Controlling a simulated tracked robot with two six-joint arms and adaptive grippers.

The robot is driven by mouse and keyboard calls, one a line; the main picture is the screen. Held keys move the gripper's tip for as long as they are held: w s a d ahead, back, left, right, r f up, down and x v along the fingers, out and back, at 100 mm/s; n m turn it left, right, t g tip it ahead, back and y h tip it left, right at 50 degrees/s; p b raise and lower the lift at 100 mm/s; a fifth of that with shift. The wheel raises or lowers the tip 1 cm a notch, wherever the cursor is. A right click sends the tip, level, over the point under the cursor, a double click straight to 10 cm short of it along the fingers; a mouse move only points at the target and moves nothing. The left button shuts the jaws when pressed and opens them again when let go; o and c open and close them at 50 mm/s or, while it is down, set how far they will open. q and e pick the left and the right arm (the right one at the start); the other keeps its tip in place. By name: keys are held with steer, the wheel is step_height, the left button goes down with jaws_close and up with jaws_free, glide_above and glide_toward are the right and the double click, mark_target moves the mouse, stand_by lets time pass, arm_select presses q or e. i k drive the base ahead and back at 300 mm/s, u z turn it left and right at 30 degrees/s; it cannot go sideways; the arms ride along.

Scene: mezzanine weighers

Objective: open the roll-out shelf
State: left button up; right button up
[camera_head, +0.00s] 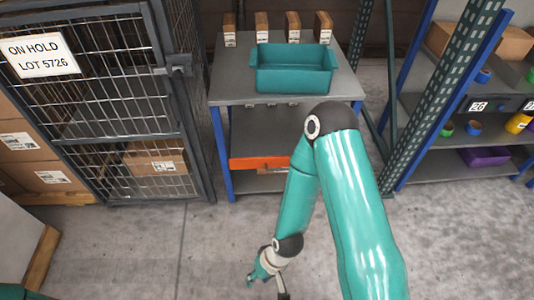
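The shelving unit with blue posts stands in the middle of the view. An orange front edge (258,163) shows low on it, which looks like the front of the roll-out shelf; its right part is hidden behind my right arm. It appears about flush with the unit's front. My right arm reaches up from the bottom right and bends down again. My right gripper (283,291) is at the bottom edge of the view, well below and apart from the orange front, over bare floor. Its fingers are small and partly cut off. My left gripper is not in view.
A teal bin (293,72) sits on the unit's top, with small boxes behind. A wire cage (110,90) with an "ON HOLD" sign stands at the left. A rack (437,106) with tape rolls stands at the right. The concrete floor before the unit is clear.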

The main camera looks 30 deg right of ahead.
mark_target(263, 137)
steer(key=z, duration=0.15)
steer(key=i, duration=0.9)
steer(key=z, duration=0.3)
